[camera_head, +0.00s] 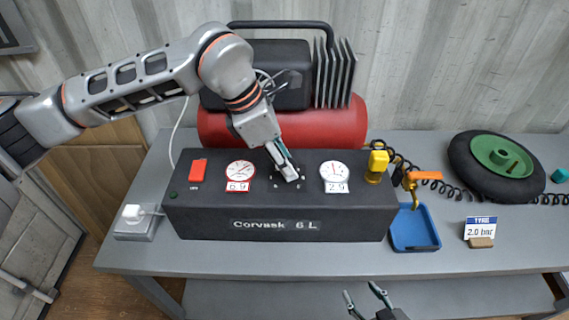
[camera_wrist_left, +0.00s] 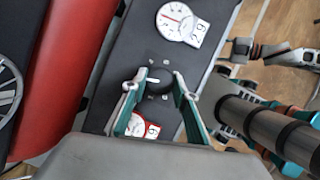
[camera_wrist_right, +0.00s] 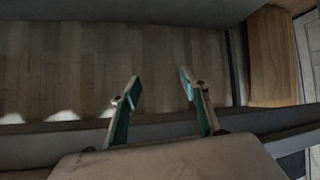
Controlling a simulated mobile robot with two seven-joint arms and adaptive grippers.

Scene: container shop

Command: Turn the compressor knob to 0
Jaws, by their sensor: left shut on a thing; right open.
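The black compressor box (camera_head: 277,232), labelled "Corvask 6 L", stands on the grey bench. Its knob (camera_wrist_left: 153,84) is a dark round dial with a white pointer line, seen in the left wrist view between small markings too small to read. My left gripper (camera_head: 287,174) reaches down onto the box top between the two gauges. Its fingers are shut on the knob, one on each side, and hide it in the head view. My right gripper (camera_head: 367,294) is open and empty in front of the bench.
A red-rimmed gauge (camera_head: 240,169) reads 6.9 and a white gauge (camera_head: 335,171) reads 2.9. A red switch (camera_head: 198,171) and yellow coupling (camera_head: 377,161) flank them. The red tank (camera_head: 330,127) stands behind. A blue tray (camera_head: 414,229), tyre (camera_head: 497,166) and tyre sign (camera_head: 480,228) lie right.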

